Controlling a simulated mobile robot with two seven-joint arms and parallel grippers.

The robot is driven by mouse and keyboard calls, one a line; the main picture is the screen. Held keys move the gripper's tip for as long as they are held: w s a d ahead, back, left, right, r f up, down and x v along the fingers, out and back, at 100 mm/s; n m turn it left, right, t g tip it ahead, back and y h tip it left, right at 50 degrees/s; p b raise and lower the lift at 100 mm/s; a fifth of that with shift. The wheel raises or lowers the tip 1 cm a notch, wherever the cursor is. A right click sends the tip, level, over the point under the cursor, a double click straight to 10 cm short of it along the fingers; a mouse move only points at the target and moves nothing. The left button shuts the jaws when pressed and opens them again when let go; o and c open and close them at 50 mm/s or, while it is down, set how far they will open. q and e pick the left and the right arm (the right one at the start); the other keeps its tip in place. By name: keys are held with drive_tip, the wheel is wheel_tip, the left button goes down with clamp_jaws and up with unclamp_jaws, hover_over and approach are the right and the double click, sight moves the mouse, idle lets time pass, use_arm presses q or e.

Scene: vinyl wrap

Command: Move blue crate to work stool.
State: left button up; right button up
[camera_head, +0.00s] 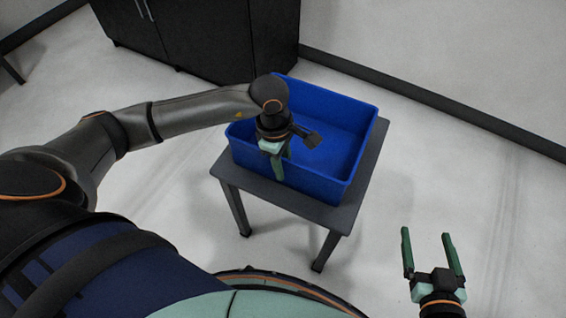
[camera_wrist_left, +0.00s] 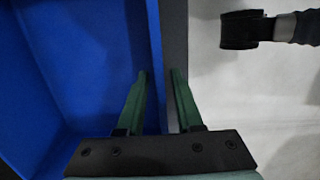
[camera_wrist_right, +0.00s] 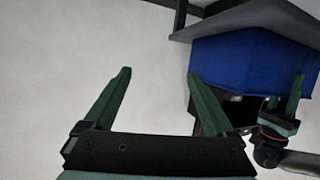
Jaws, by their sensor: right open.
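The blue crate (camera_head: 345,125) is open-topped, looks empty, and stands upright on a small dark grey four-legged stool or table (camera_head: 335,217). I cannot tell whether this is the work stool. My left gripper (camera_head: 279,168) points down at the crate's near wall. My right gripper (camera_head: 428,238) is open and empty, apart from the crate, at the lower right. In the right wrist view the crate (camera_wrist_right: 245,62) shows beyond its fingers (camera_wrist_right: 158,75).
A black cabinet (camera_head: 200,35) stands behind the crate at the top. A dark baseboard (camera_head: 440,100) runs along the wall at the back right. The pale floor (camera_head: 480,200) right of the stool is clear. Part of another dark piece of furniture (camera_head: 12,68) shows at far left.

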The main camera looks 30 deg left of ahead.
drive_tip(key=shift+f, duration=0.1)
use_arm(q)
drive_tip(key=r, duration=0.2)
drive_tip(key=r+p, duration=0.1)
drive_tip(key=r, duration=0.2)
drive_tip(key=a+r, duration=0.1)
drive_tip(key=r, duration=0.1)
drive_tip(key=shift+r+p, duration=0.25)
drive_tip(key=shift+p, duration=0.1)
wheel_tip(320, 180, up, 4)
drive_tip(key=shift+a+f+p, duration=0.1)
drive_tip(key=shift+a+p, duration=0.05)
drive_tip(key=shift+p, duration=0.15)
drive_tip(key=shift+r, duration=0.45)
use_arm(e)
drive_tip(key=s+f+m+g, duration=0.1)
drive_tip(key=s+f+g, duration=0.3)
drive_tip(key=s+f, duration=0.2)
wheel_tip(320, 180, down, 2)
drive_tip(key=shift+a+f+h, duration=0.1)
drive_tip(key=shift+a+h, duration=0.15)
drive_tip(key=shift+h, duration=0.05)
